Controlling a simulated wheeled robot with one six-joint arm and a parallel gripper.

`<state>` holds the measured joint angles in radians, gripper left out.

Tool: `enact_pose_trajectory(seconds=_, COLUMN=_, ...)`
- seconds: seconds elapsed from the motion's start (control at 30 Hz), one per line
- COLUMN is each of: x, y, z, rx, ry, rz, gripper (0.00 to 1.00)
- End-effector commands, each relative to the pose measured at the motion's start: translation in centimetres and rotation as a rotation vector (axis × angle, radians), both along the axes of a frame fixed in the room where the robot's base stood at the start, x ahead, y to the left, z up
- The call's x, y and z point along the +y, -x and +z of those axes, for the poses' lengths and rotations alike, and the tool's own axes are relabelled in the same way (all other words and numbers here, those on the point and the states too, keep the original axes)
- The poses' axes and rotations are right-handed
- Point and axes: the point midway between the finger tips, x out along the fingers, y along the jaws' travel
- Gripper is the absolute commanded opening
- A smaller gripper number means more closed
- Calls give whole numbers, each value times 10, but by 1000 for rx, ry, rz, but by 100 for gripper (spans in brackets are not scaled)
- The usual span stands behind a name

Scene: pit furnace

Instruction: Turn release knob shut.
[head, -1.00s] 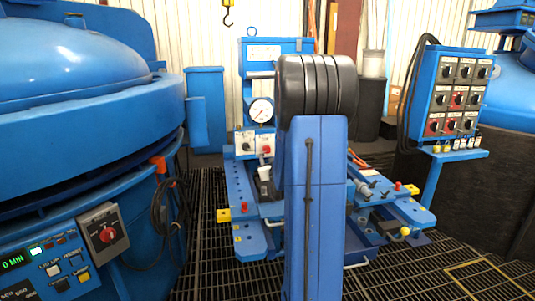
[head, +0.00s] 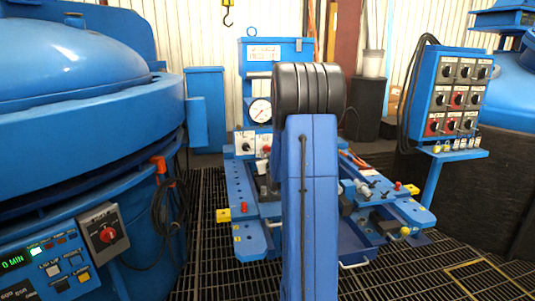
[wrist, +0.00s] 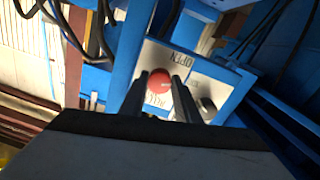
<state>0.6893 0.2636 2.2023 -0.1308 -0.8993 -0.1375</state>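The red release knob (wrist: 159,80) sits on a pale plate (wrist: 158,55) with dark lettering that includes "OPEN", in the wrist view. My gripper (wrist: 161,82) has two dark fingers, apart, with one fingertip on each side of the knob in the picture. I cannot tell whether they touch it. Part of the pale plate (head: 262,142) shows at the arm's left edge, under the pressure gauge (head: 260,111).
A second plate with a dark knob (head: 247,146) is just left of the release plate; a dark knob (wrist: 208,105) shows close to my right finger in the wrist view. A blue furnace (head: 70,110) stands left. A switch panel (head: 460,95) stands right.

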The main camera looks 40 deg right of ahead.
Motion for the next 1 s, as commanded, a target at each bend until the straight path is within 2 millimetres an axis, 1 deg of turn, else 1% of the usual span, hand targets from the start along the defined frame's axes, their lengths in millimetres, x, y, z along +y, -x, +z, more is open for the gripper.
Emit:
enact_pose_trajectory(seconds=0.27, x=0, y=0, z=0, rx=-13, ry=-21, rz=0, gripper=7)
enact_pose_trajectory(seconds=0.47, x=0, y=0, z=0, rx=-59, ry=-96, rz=0, gripper=7)
enact_pose_trajectory(seconds=0.67, x=0, y=0, z=0, rx=-141, ry=-230, rz=0, gripper=7)
enact_pose_trajectory(seconds=1.0, x=1, y=0, z=0, rx=-309, ry=-507, rz=-1, gripper=7)
